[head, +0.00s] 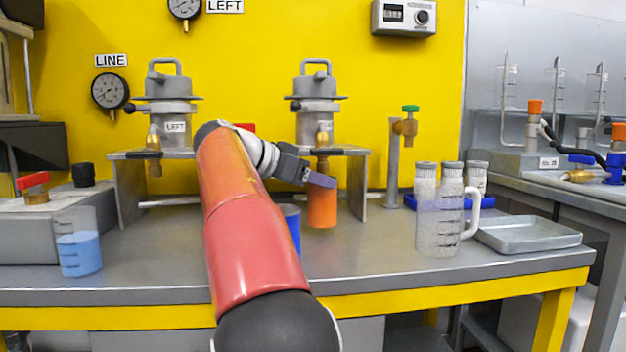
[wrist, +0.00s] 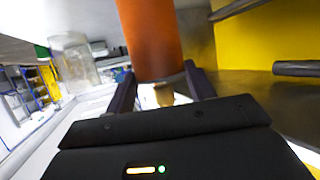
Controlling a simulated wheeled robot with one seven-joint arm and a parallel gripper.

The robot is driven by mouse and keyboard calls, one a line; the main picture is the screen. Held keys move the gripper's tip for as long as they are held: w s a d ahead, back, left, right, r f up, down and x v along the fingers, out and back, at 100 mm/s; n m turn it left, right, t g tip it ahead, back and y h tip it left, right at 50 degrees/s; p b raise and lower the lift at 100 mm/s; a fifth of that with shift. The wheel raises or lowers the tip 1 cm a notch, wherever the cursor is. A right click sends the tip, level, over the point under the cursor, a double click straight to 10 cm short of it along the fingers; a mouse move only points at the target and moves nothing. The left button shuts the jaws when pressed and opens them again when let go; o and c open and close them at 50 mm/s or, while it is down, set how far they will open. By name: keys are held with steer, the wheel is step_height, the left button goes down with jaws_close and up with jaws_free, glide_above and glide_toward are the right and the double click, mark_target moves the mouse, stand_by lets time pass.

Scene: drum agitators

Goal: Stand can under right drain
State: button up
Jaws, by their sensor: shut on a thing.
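An orange can (head: 322,208) stands upright beneath the right drain (head: 322,163), whose brass outlet hangs under the right stand. My gripper (head: 320,180) reaches in from the left, shut on the can near its top. In the wrist view the can (wrist: 152,40) sits between the two purple fingers, and the brass outlet (wrist: 163,95) shows close to the can's rim. That view looks turned over. Whether the can's base touches the bench is hard to tell. The right agitator vessel (head: 317,120) stands above on the shelf.
A blue can (head: 293,228) is partly hidden behind my arm. A stand leg (head: 358,188) is close right of the orange can. A clear jug (head: 440,225) and grey tray (head: 527,234) stand at right; a blue-filled beaker (head: 78,252) stands at left.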

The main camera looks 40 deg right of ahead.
steer(key=shift+f+b, duration=0.6)
steer(key=shift+b, duration=0.05)
steer(key=o, duration=1.3)
steer(key=shift+r, duration=0.15)
steer(key=shift+r+p, duration=0.2)
steer(key=shift+p, duration=0.15)
steer(key=p+v, duration=0.1)
steer(key=v, duration=0.7)
steer(key=p+v, duration=0.1)
steer(key=v, duration=0.3)
steer(key=shift+s+r+p, duration=0.1)
steer(key=shift+r+p, duration=0.2)
steer(key=shift+r, duration=0.1)
